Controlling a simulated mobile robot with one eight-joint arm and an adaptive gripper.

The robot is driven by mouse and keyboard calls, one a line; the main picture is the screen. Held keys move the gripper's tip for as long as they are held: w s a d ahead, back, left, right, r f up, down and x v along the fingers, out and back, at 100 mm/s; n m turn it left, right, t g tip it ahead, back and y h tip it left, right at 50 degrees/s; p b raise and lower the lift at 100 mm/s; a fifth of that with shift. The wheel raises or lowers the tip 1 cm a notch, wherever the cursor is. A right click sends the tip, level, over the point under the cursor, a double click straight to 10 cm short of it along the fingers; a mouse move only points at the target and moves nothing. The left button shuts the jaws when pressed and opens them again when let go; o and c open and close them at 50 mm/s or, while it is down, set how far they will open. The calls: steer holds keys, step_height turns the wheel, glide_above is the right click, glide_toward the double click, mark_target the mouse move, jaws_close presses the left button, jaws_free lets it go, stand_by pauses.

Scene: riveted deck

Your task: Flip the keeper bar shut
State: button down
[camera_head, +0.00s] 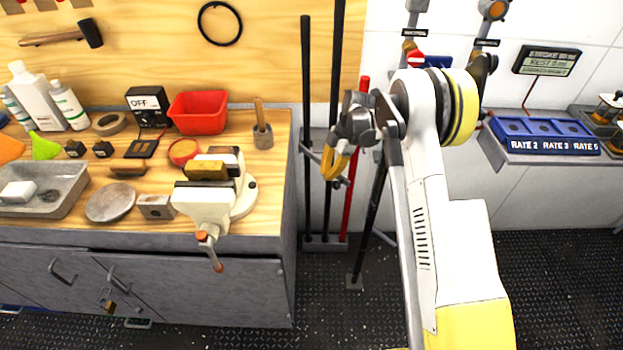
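A tool rack stands between the workbench and the white wall, with tall black and red handles upright in it. A short grey bar (310,153) crosses in front of the handles at about bench height. It looks like the keeper bar, and it slants down to the right. Its right part is partly hidden by my gripper, and I cannot tell whether it is latched. My gripper (335,172) has yellow fingers that point down beside the rack, close to the bar. I cannot tell if they touch it or how far apart they are.
A workbench (262,220) with a vise (215,190), red bin (198,112) and bottles is at left. A dark pole (369,225) leans right of the rack. A blue tray (545,128) sits on a wall shelf at right.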

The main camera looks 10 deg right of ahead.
steer(key=shift+w+d+n, duration=0.35)
steer(key=shift+w+d, duration=0.15)
steer(key=shift+d, duration=0.35)
steer(key=shift+w+d+n, duration=0.35)
steer(key=shift+w+d, duration=0.1)
steer(key=shift+d, duration=0.4)
steer(key=shift+a, duration=0.1)
